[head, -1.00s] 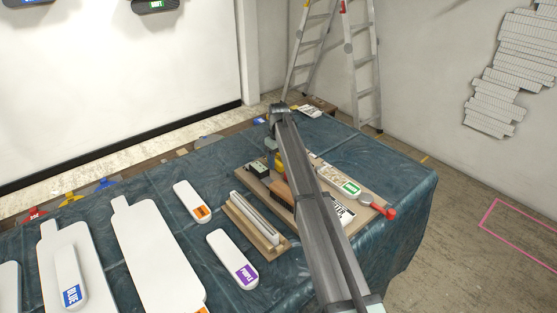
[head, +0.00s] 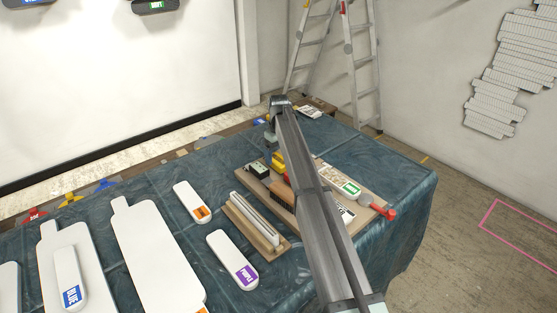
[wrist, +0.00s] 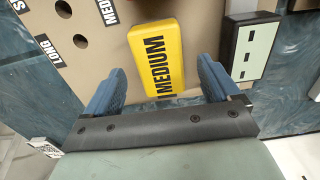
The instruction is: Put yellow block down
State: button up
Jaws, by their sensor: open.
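The yellow block (wrist: 157,55), marked MEDIUM, lies on a tan board (wrist: 105,40) in the wrist view. Its lower end reaches between the tips of my gripper (wrist: 163,74), whose two blue fingers stand apart on either side of it. Bare space shows between block and fingers. In the head view the yellow block (head: 278,161) sits near the middle of the board (head: 257,187), partly hidden by my arm.
A dark block with a pale green face (wrist: 253,45) lies right of the yellow block. The board also carries a brown brush (head: 283,195), a green-labelled item (head: 351,188) and a red-ended tool (head: 388,213). White paddles, including a purple-labelled one (head: 228,255), lie at left.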

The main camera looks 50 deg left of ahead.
aim_at(279, 159)
notch_tip(279, 159, up, 9)
dwell(0.3)
